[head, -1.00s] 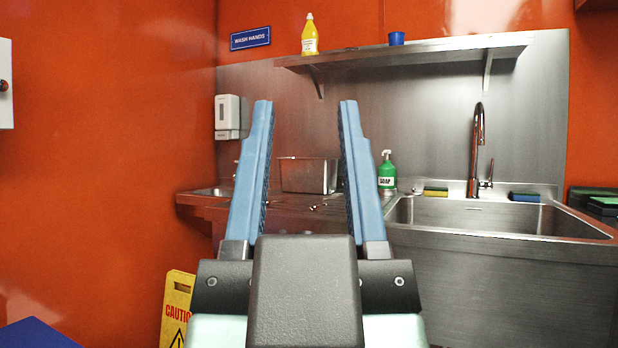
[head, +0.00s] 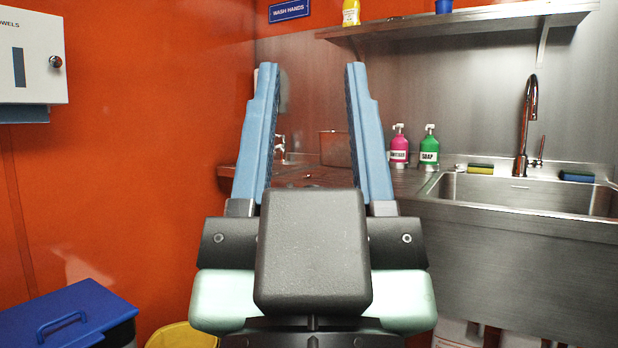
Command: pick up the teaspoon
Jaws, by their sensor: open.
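My gripper (head: 312,72) is open and empty, its two blue fingers upright and wide apart in the middle of the head view. Behind and between the fingers is the steel counter (head: 290,174) left of the sink. I cannot make out the teaspoon; the gripper body hides part of that counter. A steel pan (head: 334,148) stands at the back of the counter, seen between the fingers and partly covered by the right finger.
A pink bottle (head: 399,146) and a green soap bottle (head: 429,148) stand right of the gripper. The sink (head: 520,192) with its tap (head: 527,125) is farther right. A shelf (head: 455,22) runs above. A blue lidded bin (head: 68,318) is at lower left.

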